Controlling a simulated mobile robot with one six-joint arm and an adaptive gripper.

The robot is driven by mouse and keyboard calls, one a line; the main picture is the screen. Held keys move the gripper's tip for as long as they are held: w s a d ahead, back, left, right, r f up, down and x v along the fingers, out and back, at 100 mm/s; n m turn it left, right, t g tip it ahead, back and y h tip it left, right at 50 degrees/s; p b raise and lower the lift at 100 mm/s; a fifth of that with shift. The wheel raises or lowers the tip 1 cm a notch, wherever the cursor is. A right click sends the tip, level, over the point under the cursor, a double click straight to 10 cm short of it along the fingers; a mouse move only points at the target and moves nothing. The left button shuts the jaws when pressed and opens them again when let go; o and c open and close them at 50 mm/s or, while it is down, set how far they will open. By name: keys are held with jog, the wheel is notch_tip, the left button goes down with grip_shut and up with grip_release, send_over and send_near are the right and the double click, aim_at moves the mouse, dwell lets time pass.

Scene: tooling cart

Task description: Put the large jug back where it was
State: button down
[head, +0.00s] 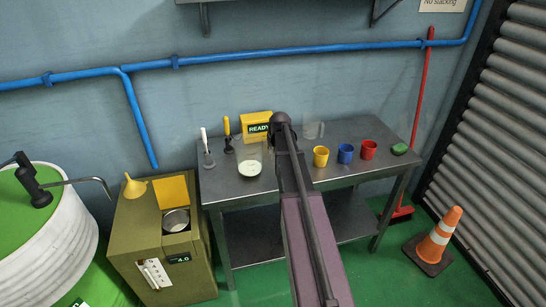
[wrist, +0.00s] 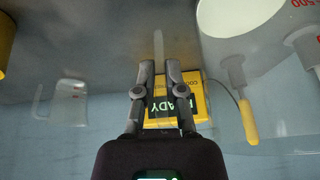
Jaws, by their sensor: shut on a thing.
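The large jug (head: 249,158) is clear, with white contents low inside, and looks upright over the left part of the metal table (head: 230,193). I cannot tell whether its base touches the tabletop. In the wrist view the jug (wrist: 225,62) fills the upper right, with red scale marks. My gripper (wrist: 159,68) is shut on a thin clear strip, which looks like the jug's handle. In the head view my arm hides the gripper. A smaller clear jug (head: 313,130) stands at the table's back and shows at left in the wrist view (wrist: 68,103).
A yellow READY box (head: 257,125) stands behind the large jug. A white-handled tool (head: 206,148) and a yellow-handled tool (head: 228,134) are to its left. Yellow (head: 321,157), blue (head: 345,154) and red (head: 369,150) cups stand to the right. Free tabletop lies along the front edge.

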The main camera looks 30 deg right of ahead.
jog(key=shift+f+b, duration=0.55)
jog(key=shift+f, duration=0.45)
jog(key=c, duration=0.7)
grip_release()
jog(key=p+v, duration=1.1)
jog(key=v, duration=0.1)
dwell(0.4)
jog(key=s+a+n+g, duration=0.1)
jog(key=s+a, duration=0.5)
jog(key=a, duration=0.4)
jog(key=s+a+n+g, duration=0.1)
jog(key=s+a+g, duration=0.1)
jog(key=s+a, duration=0.4)
jog(key=s+a+f+n+g, duration=0.1)
jog(key=s+a, duration=0.5)
jog(key=a, duration=0.8)
jog(key=shift+a+n+g+y, duration=0.3)
jog(key=shift+a+n+y, duration=0.1)
